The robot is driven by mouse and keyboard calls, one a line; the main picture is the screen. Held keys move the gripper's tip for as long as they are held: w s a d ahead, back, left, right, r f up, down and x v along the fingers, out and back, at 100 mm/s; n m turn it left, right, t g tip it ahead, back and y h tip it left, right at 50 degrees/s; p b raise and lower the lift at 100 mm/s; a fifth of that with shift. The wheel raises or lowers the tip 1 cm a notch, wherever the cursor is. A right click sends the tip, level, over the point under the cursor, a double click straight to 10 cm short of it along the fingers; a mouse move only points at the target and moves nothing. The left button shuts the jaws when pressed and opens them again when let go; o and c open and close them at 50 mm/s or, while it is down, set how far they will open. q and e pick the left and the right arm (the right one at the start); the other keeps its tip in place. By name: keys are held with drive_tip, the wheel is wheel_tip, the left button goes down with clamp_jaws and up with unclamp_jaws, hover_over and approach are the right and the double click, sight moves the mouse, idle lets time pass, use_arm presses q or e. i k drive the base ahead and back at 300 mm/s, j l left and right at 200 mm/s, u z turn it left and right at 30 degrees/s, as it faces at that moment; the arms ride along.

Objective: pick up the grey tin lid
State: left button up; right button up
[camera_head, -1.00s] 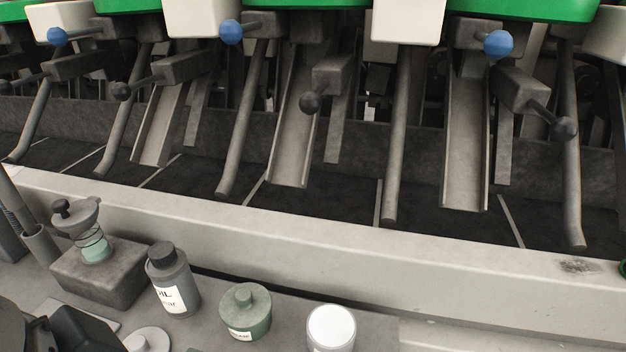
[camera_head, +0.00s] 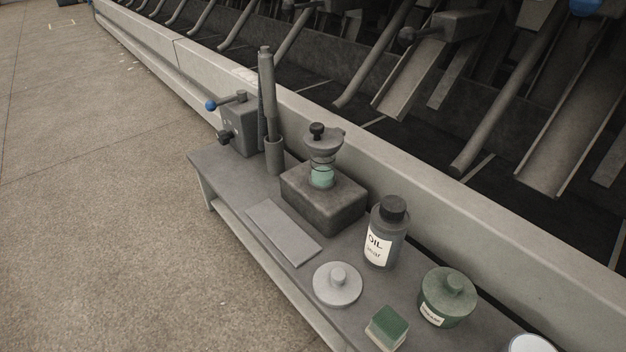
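The grey tin lid (camera_head: 337,286) is a flat, light grey disc with a small round knob in its middle. It lies knob up on the narrow grey bench, near the front edge. A green and white block (camera_head: 386,328) is just to its lower right, and a flat grey plate (camera_head: 283,232) is to its upper left. Nothing covers the lid. Neither of my grippers shows in this view.
An oil bottle (camera_head: 386,233) and a green tin with a knobbed lid (camera_head: 447,297) stand behind and right of the lid. A dark block with a spring-mounted cup (camera_head: 323,204) stands farther back. The machine's pale rail (camera_head: 440,190) runs behind the bench (camera_head: 235,180). Open floor (camera_head: 120,220) is at left.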

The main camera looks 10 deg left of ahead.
sight(338, 284)
drive_tip(key=l+z, duration=0.2)
drive_tip(key=z, duration=0.25)
drive_tip(key=l+z, duration=0.25)
drive_tip(key=z, duration=0.2)
drive_tip(key=i+j+u, duration=0.2)
drive_tip(key=u, duration=0.15)
drive_tip(key=i+j+u, duration=0.15)
drive_tip(key=u, duration=0.25)
drive_tip(key=i, duration=0.1)
